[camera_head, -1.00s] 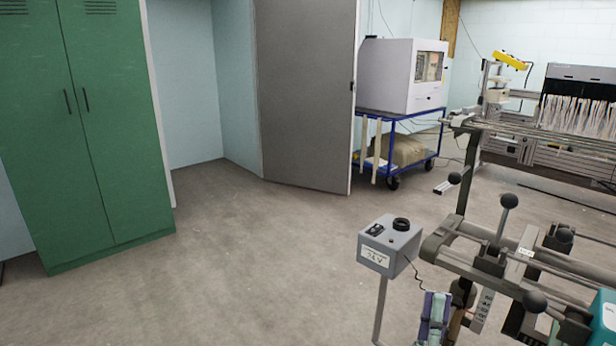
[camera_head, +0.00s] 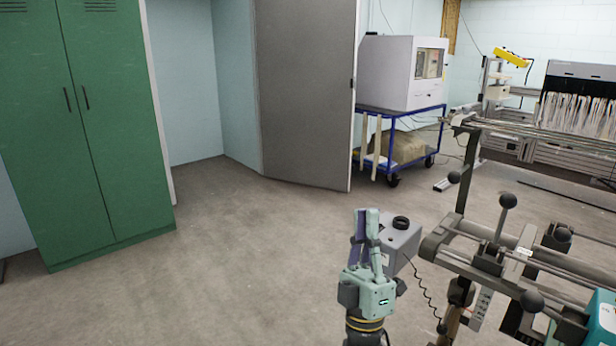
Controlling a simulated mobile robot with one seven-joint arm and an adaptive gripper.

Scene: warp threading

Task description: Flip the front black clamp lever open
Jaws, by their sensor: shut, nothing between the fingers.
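My gripper (camera_head: 366,216) points upward in the lower middle of the view. Its pale green fingers are shut with nothing held. It stands left of the machine frame, apart from every lever, and covers part of the grey control box. Black levers with ball knobs sit on the frame at right: one knob stands tall (camera_head: 507,201), a second is lower at right (camera_head: 564,235), and a third is nearest the camera (camera_head: 533,301). I cannot tell for sure which one is the front clamp lever, or its clamp state.
The grey control box (camera_head: 402,238) stands behind my gripper, with a coiled cable hanging right. Metal rails (camera_head: 560,265) cross the lower right. A teal part (camera_head: 602,310) is at the right edge. The floor at left is clear up to the green cabinet (camera_head: 95,130).

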